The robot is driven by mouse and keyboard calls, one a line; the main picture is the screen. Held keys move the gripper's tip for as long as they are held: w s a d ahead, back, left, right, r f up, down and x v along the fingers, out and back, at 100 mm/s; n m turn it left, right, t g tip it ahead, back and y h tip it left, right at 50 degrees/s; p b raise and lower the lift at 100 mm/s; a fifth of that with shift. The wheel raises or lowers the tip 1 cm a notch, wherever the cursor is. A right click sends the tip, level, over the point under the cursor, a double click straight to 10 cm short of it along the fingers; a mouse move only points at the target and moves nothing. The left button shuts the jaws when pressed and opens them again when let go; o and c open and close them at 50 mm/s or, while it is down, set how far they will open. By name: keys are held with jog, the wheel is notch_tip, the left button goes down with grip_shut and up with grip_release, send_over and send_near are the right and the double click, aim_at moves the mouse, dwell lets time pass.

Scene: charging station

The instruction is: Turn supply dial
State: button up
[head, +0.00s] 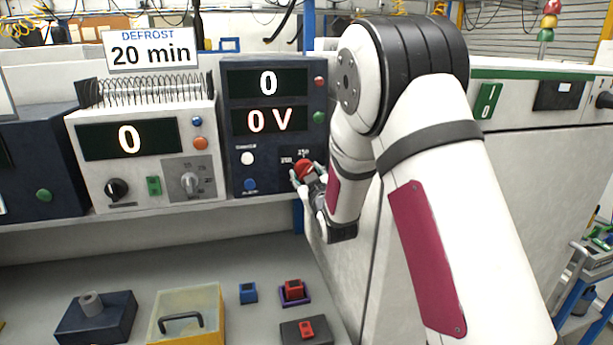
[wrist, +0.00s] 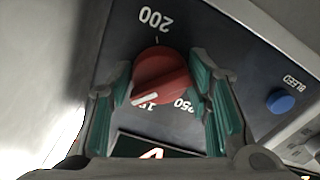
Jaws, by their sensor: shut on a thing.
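The supply dial (wrist: 161,75) is a round red knob on the dark blue supply unit (head: 236,87). In the head view the dial (head: 303,168) is partly hidden by my gripper (head: 309,184). In the wrist view my gripper (wrist: 165,95) has one green-padded finger on each side of the dial and is shut on it. The dial's white pointer mark faces lower left, near a partly covered label that starts with 15. The labels 200 and 250 also show, upside down. The unit's two displays read 0 and 0 V.
A blue BLEED button (wrist: 280,101) sits beside the fingers. A white power unit (head: 147,150) with a grey knob stands to the left, under a "DEFROST 20 min" sign (head: 151,52). A yellow box (head: 187,318) and small blocks lie on the bench below. A white cabinet (head: 540,125) stands right.

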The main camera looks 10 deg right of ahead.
jog(key=shift+n, duration=2.3)
jog(key=shift+r, duration=0.1)
jog(key=o, duration=1.2)
jog(key=shift+s, duration=0.1)
jog(key=s, duration=1.2)
